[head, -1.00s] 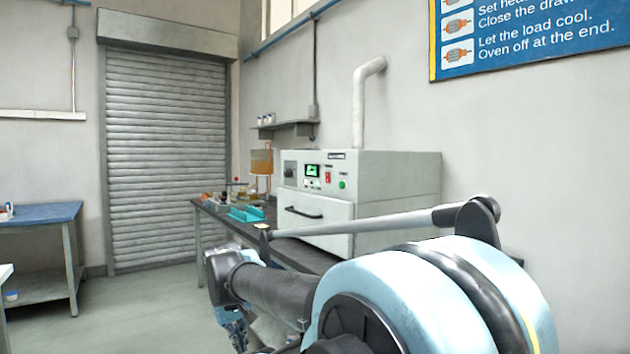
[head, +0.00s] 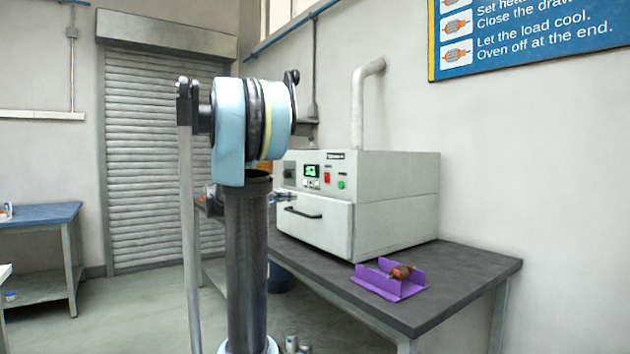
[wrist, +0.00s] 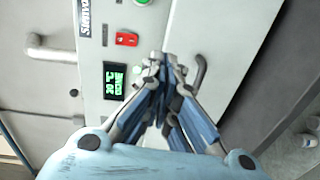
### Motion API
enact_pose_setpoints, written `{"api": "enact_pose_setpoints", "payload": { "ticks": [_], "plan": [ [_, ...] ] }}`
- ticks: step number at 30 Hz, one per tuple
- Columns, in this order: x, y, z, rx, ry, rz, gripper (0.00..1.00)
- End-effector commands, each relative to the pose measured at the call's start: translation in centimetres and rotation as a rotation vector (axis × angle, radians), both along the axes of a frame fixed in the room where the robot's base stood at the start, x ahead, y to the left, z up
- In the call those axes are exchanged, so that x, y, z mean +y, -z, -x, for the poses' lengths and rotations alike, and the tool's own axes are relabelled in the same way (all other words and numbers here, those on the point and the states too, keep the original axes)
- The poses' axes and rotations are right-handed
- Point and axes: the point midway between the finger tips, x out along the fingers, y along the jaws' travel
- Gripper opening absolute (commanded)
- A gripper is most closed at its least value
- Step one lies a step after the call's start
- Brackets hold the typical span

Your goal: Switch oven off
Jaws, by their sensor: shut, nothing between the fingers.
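The oven (head: 395,192) is a grey-white box on a dark bench. Its front panel has a lit green display (head: 311,170), a red switch (head: 327,177) and a green round button or lamp (head: 341,184). In the wrist view the red switch (wrist: 127,39), the display (wrist: 116,80) and part of the green button (wrist: 142,2) show. My gripper (wrist: 165,60) is shut and empty in front of the panel, below the red switch in that view, close to the display. Contact cannot be told. In the head view my arm hides most of the gripper (head: 285,196). The drawer with its black handle (head: 303,213) appears closed.
A purple cradle (head: 385,285) holding an armature (head: 400,271) sits on the bench (head: 460,275) right of the oven. A pipe (head: 360,105) rises behind the oven. A blue table (head: 40,214) stands at the left. The floor between is clear.

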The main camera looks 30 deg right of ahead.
Motion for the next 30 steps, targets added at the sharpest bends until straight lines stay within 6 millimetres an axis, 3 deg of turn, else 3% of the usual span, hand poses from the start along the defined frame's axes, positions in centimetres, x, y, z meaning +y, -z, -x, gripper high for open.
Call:
{"api": "enact_pose_setpoints", "payload": {
  "ticks": [3, 9, 23, 30],
  "plan": [
    [-0.9, -2.4, -2.3, 0.013, 0.009, 0.101, 0.00],
    [-1.5, -4.2, -4.0, 0.024, 0.014, 0.187, 0.00],
    [-1.8, -4.5, -4.1, 0.026, 0.014, 0.196, 0.00],
    [-4.5, -4.8, -4.3, 0.026, 0.016, 0.195, 0.00]
  ]
}}
